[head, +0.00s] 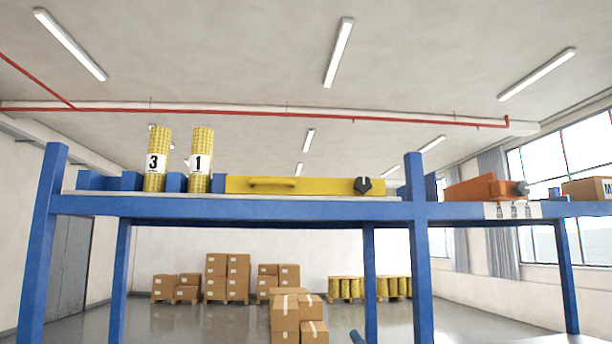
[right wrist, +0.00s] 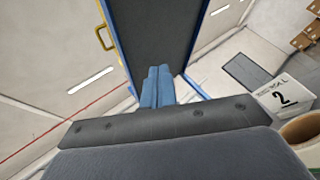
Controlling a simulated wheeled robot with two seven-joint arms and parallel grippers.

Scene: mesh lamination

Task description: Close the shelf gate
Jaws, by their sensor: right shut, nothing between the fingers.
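The yellow shelf gate (head: 325,186) is a long flat panel with a bar handle (head: 272,182). In the head view it stands along the front of the blue shelf's top deck, covering its right part. A black latch-like piece (head: 363,186) is at its right end. In the right wrist view a yellow handle (right wrist: 104,37) shows at the upper left, beside a dark, blue-edged panel. My right gripper (right wrist: 157,72) is shut and empty, its blue fingers together and apart from the handle. Its tip (head: 356,337) just shows below the deck in the head view. My left gripper is out of view.
Yellow rolls marked 3 (head: 155,160) and 1 (head: 200,160) stand left of the gate. An orange piece (head: 478,188) lies right of the blue post (head: 417,240). Boxes stand behind the shelf.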

